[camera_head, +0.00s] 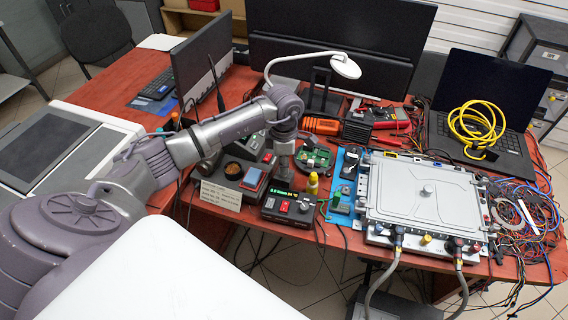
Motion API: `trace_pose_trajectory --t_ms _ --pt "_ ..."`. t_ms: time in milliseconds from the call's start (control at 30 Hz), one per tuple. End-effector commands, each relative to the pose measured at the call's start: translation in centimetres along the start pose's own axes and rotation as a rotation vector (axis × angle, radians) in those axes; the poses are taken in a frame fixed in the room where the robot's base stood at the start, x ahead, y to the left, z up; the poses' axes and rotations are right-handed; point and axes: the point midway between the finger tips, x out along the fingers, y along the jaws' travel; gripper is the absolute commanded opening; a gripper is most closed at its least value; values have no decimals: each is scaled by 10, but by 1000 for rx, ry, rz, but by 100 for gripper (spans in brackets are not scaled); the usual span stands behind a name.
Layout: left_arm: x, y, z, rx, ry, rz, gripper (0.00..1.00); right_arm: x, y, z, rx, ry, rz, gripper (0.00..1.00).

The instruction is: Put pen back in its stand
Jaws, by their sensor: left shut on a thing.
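My left arm reaches in from the left across the table. My left gripper (284,172) points down behind the small black unit with red buttons and a lit green display (290,207). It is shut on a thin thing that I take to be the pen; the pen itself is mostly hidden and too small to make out. The pen's stand cannot be told for certain; a dark station with a round holder (234,170) stands just left of the gripper. My right gripper is not in view.
A yellow-capped bottle (312,183), a green circuit board (314,157) and a blue mat (345,180) lie close to the gripper. A large grey metal case (425,193) with hoses is to the right. A white lamp (346,67) arches behind. Loose wires (525,205) crowd the right edge.

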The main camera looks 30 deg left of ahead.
Motion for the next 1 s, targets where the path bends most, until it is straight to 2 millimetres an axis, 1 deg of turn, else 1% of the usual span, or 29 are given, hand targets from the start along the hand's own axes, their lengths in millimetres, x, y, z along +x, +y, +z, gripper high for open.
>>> trace_pose_trajectory --t_ms 100,133,300,500,533,600,700,1000 --pt "0 0 0 0 0 0 0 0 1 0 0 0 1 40" --pt "0 0 0 0 0 0 19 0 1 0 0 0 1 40" --pt "0 0 0 0 0 -1 47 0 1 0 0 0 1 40" --pt "0 0 0 0 0 -1 47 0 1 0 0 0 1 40" --pt "0 0 0 0 0 -1 50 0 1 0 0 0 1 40" --pt "0 0 0 0 0 -1 62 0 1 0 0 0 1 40" --pt "0 0 0 0 0 -1 76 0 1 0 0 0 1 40" --pt "0 0 0 0 0 -1 76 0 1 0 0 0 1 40"
